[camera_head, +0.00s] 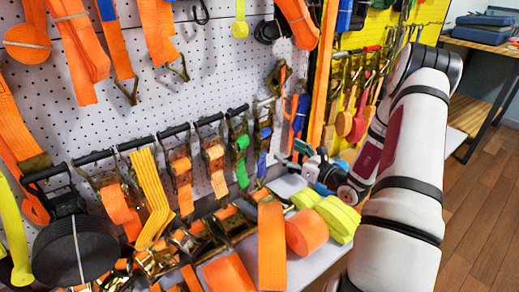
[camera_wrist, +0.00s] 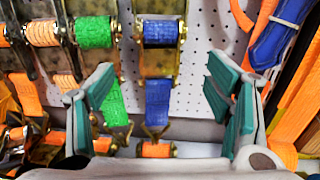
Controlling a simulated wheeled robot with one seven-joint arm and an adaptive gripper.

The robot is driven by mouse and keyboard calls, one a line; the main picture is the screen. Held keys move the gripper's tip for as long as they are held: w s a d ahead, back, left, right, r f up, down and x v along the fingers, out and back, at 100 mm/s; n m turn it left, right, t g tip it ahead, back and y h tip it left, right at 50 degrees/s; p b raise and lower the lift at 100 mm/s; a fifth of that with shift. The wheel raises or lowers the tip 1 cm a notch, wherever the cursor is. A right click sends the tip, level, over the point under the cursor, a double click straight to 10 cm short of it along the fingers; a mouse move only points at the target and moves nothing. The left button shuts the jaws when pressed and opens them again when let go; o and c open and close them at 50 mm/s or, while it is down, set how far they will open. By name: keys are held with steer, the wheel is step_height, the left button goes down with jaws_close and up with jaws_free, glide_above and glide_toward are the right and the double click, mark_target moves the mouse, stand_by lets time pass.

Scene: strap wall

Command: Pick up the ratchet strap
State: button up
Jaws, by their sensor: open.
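Several ratchet straps hang in a row on the white pegboard. One with blue webbing (camera_head: 262,162) hangs at the right end of the row; in the wrist view its blue spool (camera_wrist: 158,32) and hanging blue tail (camera_wrist: 158,100) are in the middle. A green ratchet strap (camera_head: 241,143) hangs just left of it and also shows in the wrist view (camera_wrist: 93,32). My gripper (camera_head: 294,157) is open and empty, facing the wall just right of the blue strap in the head view. In the wrist view its teal-padded fingers (camera_wrist: 160,78) stand either side of the blue tail, apart from it.
Orange ratchet straps (camera_head: 181,165) hang farther left. Orange rolls (camera_head: 306,231) and yellow-green rolls (camera_head: 337,217) sit on the shelf below my gripper. Loose ratchets crowd the shelf to the left. Blue webbing (camera_wrist: 283,35) and orange webbing hang near the right finger. Floor at right is open.

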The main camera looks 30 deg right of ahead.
mark_target(267, 137)
steer(key=w, duration=0.2)
steer(key=w+b, duration=0.1)
steer(key=w, duration=0.1)
steer(key=w+a, duration=0.1)
steer(key=w, duration=0.2)
steer(key=shift+b, duration=0.35)
steer(key=shift+w+a+r+b, duration=0.15)
steer(key=shift+w+b, duration=0.5)
steer(key=shift+w, duration=0.85)
steer(key=shift+w+a+b, duration=0.15)
steer(key=shift+w+b, duration=0.5)
steer(key=shift+w, duration=0.8)
jaws_close()
steer(key=shift+r, duration=0.1)
